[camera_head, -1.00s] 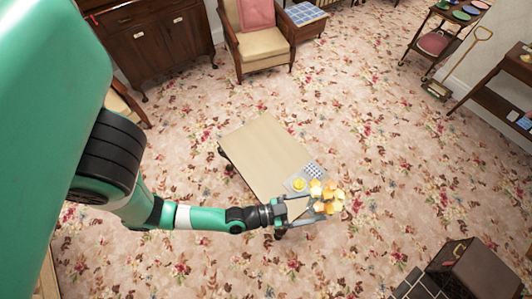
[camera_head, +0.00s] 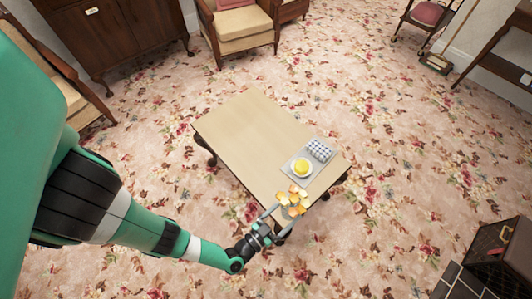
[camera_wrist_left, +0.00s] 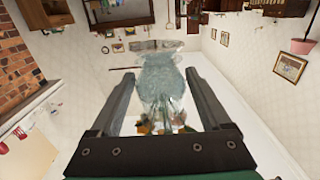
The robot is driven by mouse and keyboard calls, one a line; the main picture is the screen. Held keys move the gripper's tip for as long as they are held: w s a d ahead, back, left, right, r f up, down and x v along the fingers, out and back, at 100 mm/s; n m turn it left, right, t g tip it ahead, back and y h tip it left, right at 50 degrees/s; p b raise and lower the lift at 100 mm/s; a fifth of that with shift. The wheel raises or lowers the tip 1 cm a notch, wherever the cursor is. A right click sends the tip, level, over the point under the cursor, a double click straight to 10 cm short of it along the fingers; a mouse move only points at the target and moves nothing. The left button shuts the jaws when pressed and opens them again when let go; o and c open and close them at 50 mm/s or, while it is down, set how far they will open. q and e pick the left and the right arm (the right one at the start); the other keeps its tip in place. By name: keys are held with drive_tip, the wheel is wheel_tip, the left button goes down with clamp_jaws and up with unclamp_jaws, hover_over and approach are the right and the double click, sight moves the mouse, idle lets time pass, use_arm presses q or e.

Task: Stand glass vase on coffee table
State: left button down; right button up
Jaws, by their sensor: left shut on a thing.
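A clear pale glass vase (camera_wrist_left: 160,85) sits between the two fingers of my left gripper (camera_wrist_left: 160,74) in the left wrist view. My left gripper is shut on it. In the head view, the left gripper (camera_head: 284,213) is at the near corner of the coffee table (camera_head: 244,132). Yellow-orange flowers (camera_head: 292,202) show at the vase and hide most of its glass there. The vase overlaps the near end of the tabletop in the picture; I cannot tell whether it touches the wood. My right gripper is not in view.
A tray (camera_head: 293,163) on the table's right part holds a round yellow thing (camera_head: 302,168) and a patterned grey-white block (camera_head: 319,150). The far left tabletop is bare. An armchair (camera_head: 238,38) stands behind, and a brown case (camera_head: 499,244) at lower right.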

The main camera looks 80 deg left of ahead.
use_arm(q)
wheel_tip(320, 180, down, 3)
drive_tip(key=shift+s+d+r+b, duration=0.1)
drive_tip(key=shift+r+b, duration=0.05)
drive_tip(key=shift+b, duration=0.35)
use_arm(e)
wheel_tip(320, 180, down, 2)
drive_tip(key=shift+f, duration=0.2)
use_arm(q)
drive_tip(key=a+f+b, duration=0.3)
drive_tip(key=a, duration=0.1)
drive_tip(key=w+a+f+b, duration=0.1)
drive_tip(key=a+f+b, duration=0.2)
drive_tip(key=a+b, duration=0.1)
drive_tip(key=a+f+b, duration=0.3)
drive_tip(key=a, duration=0.2)
drive_tip(key=shift+w+a+f, duration=0.15)
drive_tip(key=shift+w, duration=0.1)
drive_tip(key=shift+w+a, duration=0.1)
drive_tip(key=shift+a, duration=0.05)
drive_tip(key=shift+a+f+b, duration=0.15)
drive_tip(key=shift+f+b, duration=0.15)
drive_tip(key=shift+b, duration=0.15)
wheel_tip(320, 180, down, 3)
drive_tip(key=shift+f+b, duration=0.1)
drive_tip(key=shift+b, duration=1.15)
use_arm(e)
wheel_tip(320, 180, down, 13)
